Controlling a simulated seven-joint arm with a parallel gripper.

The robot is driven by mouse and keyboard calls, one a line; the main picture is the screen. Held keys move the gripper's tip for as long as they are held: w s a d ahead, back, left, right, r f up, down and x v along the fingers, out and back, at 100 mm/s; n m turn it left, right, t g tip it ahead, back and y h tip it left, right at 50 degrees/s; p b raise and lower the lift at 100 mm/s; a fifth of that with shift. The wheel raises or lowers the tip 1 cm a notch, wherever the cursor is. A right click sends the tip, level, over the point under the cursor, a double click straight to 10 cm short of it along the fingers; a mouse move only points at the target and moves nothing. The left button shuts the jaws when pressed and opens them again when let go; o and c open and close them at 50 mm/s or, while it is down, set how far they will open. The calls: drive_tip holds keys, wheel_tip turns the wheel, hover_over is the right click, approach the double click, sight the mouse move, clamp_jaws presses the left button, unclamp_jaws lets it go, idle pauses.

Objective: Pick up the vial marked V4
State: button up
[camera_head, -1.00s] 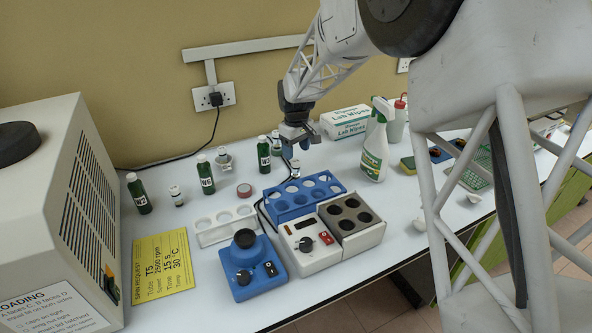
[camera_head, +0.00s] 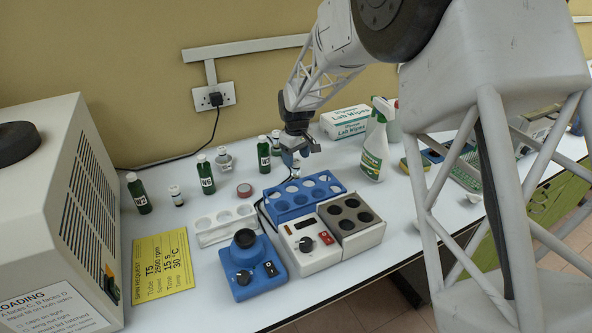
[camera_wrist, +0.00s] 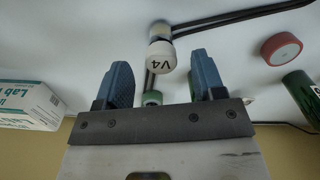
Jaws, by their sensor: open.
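The vial marked V4 (camera_wrist: 162,56) shows its white cap, with the black V4 label, in the wrist view. It lies in line with the gap between the fingers, near the fingertip ends. In the head view a small white vial (camera_head: 296,172) stands just below the gripper, behind the blue rack, partly hidden. My gripper (camera_head: 295,157) is open and points down over it; its two blue-grey fingers (camera_wrist: 160,66) are apart with nothing visibly clamped. How far the cap is below the fingertips is hard to tell.
A green bottle (camera_head: 264,152) stands close left of the gripper. The blue rack (camera_head: 279,217) is in front. A tape roll (camera_head: 244,190), a Lab Wipes box (camera_head: 345,122) and a spray bottle (camera_head: 375,150) stand nearby.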

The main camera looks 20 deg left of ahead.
sight(296, 161)
drive_tip(key=shift+f, duration=2.45)
drive_tip(key=c, duration=1)
drive_tip(key=shift+r, duration=0.15)
drive_tip(key=shift+r, duration=4.9)
